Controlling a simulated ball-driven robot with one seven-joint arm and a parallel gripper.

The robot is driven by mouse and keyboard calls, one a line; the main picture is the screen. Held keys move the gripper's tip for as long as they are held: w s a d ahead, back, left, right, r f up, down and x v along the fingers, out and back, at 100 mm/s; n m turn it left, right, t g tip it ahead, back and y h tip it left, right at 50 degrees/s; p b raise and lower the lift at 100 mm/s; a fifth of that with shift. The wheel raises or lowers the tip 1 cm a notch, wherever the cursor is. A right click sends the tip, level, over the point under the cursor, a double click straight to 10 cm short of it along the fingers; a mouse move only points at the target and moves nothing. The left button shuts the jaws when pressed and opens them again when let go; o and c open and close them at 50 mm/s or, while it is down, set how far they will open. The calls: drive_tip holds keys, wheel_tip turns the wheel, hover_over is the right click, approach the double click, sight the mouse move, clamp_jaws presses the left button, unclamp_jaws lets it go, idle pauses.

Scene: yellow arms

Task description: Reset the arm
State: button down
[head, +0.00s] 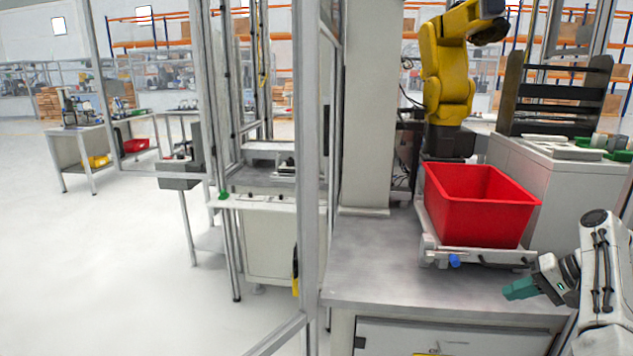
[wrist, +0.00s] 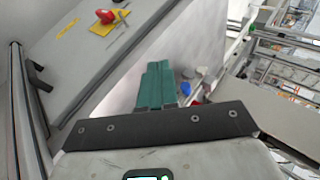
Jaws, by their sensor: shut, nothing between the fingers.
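My arm reaches in from the right edge of the head view. My gripper (head: 521,289) has teal fingers and points left above the front part of the grey metal table (head: 390,270). In the wrist view my gripper (wrist: 155,85) shows its teal fingers side by side, closed together with nothing between them. A red bin (head: 480,215) stands on the table behind and to the left of my arm, apart from the fingers.
A metal post (head: 309,150) of a frame stands left of the table. A yellow robot arm (head: 447,75) rises behind the red bin. A white cabinet (head: 565,185) is at the right. The floor (head: 110,260) at the left is open.

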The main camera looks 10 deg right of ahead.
drive_tip(key=s+a+f+n+g+h, duration=0.1)
drive_tip(key=s+a+f, duration=0.35)
drive_tip(key=f, duration=0.25)
drive_tip(key=s+a+f+g+h, duration=0.1)
drive_tip(key=s+a+f+h, duration=0.15)
drive_tip(key=s+f, duration=0.4)
drive_tip(key=s+a+f+n+g, duration=0.1)
drive_tip(key=s+a+f+g, duration=0.1)
drive_tip(key=s+a+f, duration=0.4)
drive_tip(key=s+a+n+h, duration=0.1)
drive_tip(key=s+a, duration=0.2)
drive_tip(key=s, duration=0.5)
drive_tip(key=s+a+f+n+h, duration=0.1)
drive_tip(key=s+a, duration=0.3)
drive_tip(key=s, duration=0.4)
drive_tip(key=s+a+n+g+h, duration=0.1)
drive_tip(key=s+a, duration=0.3)
drive_tip(key=s, duration=0.5)
drive_tip(key=shift+f+n, duration=0.3)
drive_tip(key=shift+n, duration=0.4)
